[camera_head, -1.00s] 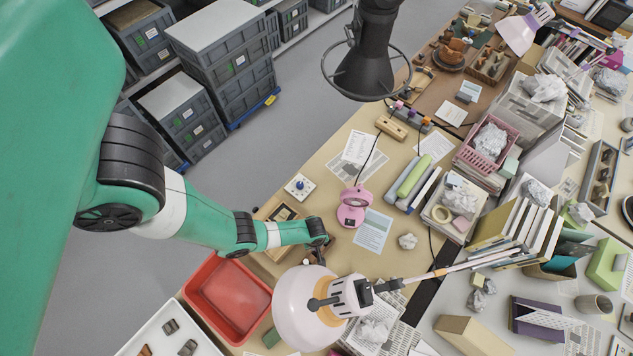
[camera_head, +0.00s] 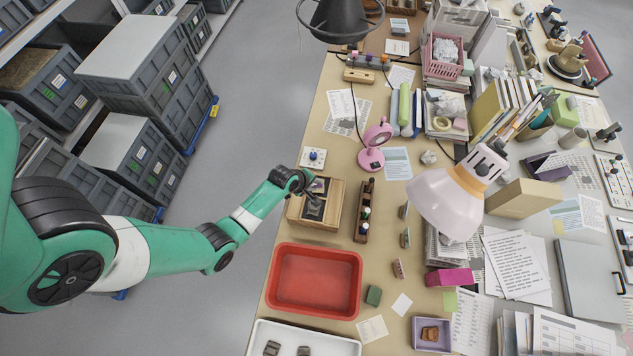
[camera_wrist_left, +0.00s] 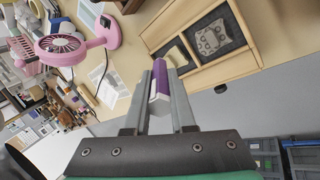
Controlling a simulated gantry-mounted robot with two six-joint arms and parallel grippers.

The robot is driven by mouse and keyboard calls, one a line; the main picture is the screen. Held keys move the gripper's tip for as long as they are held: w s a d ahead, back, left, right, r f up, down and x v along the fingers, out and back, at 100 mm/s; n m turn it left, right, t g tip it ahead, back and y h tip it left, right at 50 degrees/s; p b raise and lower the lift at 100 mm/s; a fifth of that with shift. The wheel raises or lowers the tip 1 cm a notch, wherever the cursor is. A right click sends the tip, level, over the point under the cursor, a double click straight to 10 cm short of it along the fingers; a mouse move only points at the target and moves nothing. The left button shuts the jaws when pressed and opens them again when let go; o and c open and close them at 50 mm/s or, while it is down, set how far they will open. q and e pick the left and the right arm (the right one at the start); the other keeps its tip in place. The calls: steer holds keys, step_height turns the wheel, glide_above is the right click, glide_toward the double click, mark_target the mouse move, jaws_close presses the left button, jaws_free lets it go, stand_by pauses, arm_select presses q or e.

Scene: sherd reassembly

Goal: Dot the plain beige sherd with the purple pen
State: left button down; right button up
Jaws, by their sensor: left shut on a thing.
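My left gripper (camera_wrist_left: 162,90) is shut on the purple pen (camera_wrist_left: 160,79), which has a white end towards the wrist. In the head view my left gripper (camera_head: 313,194) is over the wooden tray (camera_head: 296,213). The tray has dark lined compartments. In the left wrist view, a beige sherd (camera_wrist_left: 178,54) lies in the nearer compartment, partly behind the pen. A greyer sherd with small dark marks (camera_wrist_left: 212,38) lies in the other. The pen's far end appears close to the tray, but I cannot tell whether it touches anything. My right gripper is not in view.
A wooden rack with small bottles (camera_head: 364,226) stands right of the tray. A red bin (camera_head: 276,286) is in front, and a white card with a blue knob (camera_head: 313,152) behind. A pink fan (camera_head: 372,158) and a large lamp (camera_head: 440,200) stand to the right.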

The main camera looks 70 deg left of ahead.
arm_select(q)
steer(key=shift+n+t+y, duration=0.3)
steer(key=f+b, duration=0.2)
steer(key=a+f+b, duration=0.1)
steer(key=f+b, duration=0.1)
steer(key=a+f+b, duration=0.1)
steer(key=f+b, duration=0.1)
steer(key=f, duration=0.1)
steer(key=shift+s, duration=0.3)
steer(key=shift+r, duration=0.1)
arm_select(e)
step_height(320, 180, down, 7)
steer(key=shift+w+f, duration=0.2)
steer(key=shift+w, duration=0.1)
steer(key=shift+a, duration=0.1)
arm_select(q)
steer(key=shift+f+b, duration=0.85)
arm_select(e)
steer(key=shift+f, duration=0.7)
arm_select(q)
steer(key=shift+f, duration=0.1)
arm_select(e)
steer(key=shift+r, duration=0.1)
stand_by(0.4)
